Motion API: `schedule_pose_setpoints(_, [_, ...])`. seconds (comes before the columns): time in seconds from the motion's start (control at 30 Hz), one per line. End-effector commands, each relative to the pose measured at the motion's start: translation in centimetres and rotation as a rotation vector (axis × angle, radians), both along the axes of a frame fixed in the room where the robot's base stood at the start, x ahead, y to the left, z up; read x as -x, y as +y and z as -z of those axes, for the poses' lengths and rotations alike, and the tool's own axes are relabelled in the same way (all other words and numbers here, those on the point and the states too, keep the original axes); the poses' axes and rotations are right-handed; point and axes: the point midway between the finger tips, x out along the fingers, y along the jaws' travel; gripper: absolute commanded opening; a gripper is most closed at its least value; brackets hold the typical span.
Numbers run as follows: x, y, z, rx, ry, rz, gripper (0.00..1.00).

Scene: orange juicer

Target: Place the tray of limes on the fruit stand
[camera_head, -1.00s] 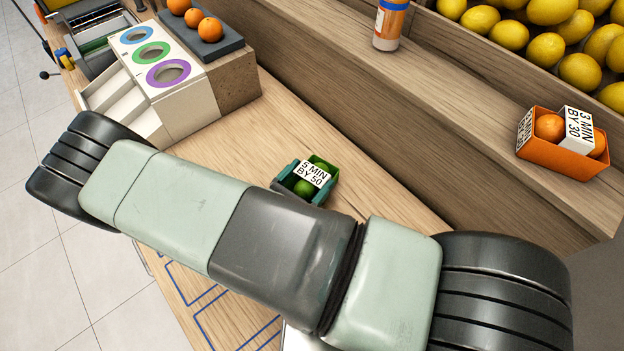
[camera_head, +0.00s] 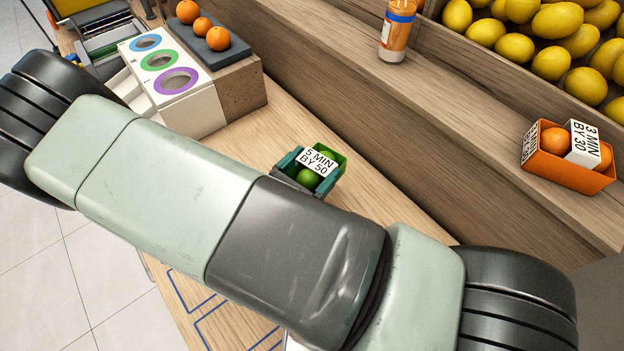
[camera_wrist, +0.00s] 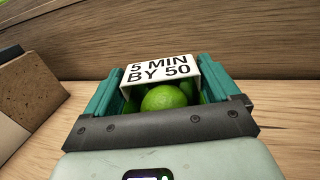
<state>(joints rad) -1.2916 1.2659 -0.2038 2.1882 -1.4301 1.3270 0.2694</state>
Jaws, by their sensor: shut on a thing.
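The green tray of limes (camera_head: 340,165) is over the wooden counter, with a white "5 MIN BY 50" card (camera_head: 318,160) across it. In the wrist view a lime (camera_wrist: 164,98) shows under the card (camera_wrist: 160,69). My gripper (camera_wrist: 163,78) has its teal fingers on the left and right sides of the tray, shut on it. My gripper (camera_head: 308,172) is partly hidden by my arm in the head view. Whether the tray touches the counter is hard to tell. The fruit stand (camera_head: 470,125) is the raised wooden ledge at the right.
An orange box (camera_head: 565,172) of oranges stands on the ledge, with an orange bottle (camera_head: 397,32) further left. Lemons (camera_head: 560,22) fill the bin behind. The ledge between bottle and box is clear. A white unit with coloured rings (camera_head: 160,62) stands at the left.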

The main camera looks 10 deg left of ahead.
Motion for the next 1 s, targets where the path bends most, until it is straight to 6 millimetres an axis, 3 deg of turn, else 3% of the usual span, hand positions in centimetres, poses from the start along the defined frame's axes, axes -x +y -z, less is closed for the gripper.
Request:
schedule_pose_setpoints(0.1, [0.0,0.0,-1.5,-0.001,-0.002,-0.001,0.53])
schedule_pose_setpoints(0.27, [-0.1,0.1,-2.3,0.0,-0.001,-0.001,0.53])
schedule_pose_setpoints(0.43, [-1.4,0.4,-4.4,-0.006,-0.004,0.006,0.53])
schedule_pose_setpoints(0.63, [-4.8,0.6,-11.2,-0.013,-0.008,0.029,0.53])
schedule_pose_setpoints(0.8, [-7.1,-0.4,-16.8,-0.009,-0.007,0.056,0.53])
schedule_pose_setpoints(1.0, [-8.6,-2.1,-21.8,-0.007,-0.006,0.09,0.53])
